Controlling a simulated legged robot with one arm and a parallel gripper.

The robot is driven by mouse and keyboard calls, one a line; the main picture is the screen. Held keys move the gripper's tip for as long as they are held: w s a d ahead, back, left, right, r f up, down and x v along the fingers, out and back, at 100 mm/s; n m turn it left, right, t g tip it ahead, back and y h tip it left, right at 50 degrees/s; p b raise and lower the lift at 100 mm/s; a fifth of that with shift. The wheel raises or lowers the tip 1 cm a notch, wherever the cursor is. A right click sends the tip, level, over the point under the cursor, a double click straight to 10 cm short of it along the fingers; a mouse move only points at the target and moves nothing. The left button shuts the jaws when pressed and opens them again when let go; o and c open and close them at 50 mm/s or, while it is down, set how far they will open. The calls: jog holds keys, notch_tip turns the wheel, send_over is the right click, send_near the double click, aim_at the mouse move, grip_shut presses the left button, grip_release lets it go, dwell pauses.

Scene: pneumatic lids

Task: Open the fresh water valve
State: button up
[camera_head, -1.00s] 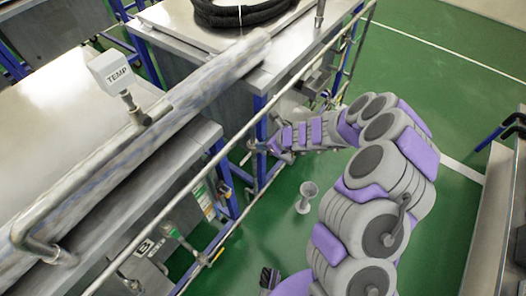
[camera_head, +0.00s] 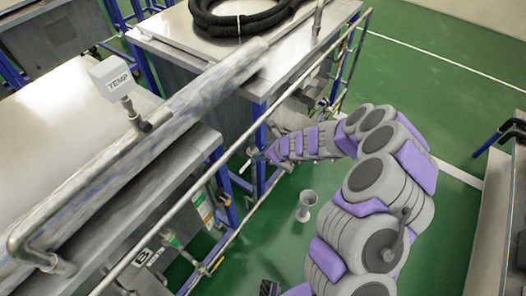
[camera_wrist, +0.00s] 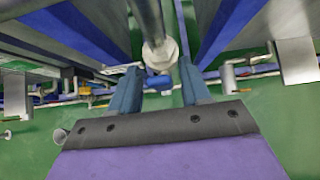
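My gripper (camera_head: 262,154) is at the vertical pipe between the two steel tanks, beside a small pale lever (camera_head: 245,166). In the wrist view my gripper (camera_wrist: 158,84) is open, with its two blue-grey fingers apart. A grey pipe with a round fitting (camera_wrist: 160,56) comes down between the fingertips, and a blue part (camera_wrist: 158,81), possibly a valve handle, shows in the gap. I cannot tell whether the fingers touch either. Another valve with a green part (camera_head: 172,240) sits on the piping lower left. No label shows which valve is fresh water.
A long rail (camera_head: 225,145) runs diagonally close to my arm. Steel tanks on blue frames (camera_head: 255,62) stand left and behind, one with a black hose (camera_head: 240,22) on top. A grey funnel-shaped drain (camera_head: 306,205) stands on the green floor.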

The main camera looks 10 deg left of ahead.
jog(key=shift+d+r, duration=0.1)
jog(key=p+v, duration=0.5)
jog(key=v, duration=1.2)
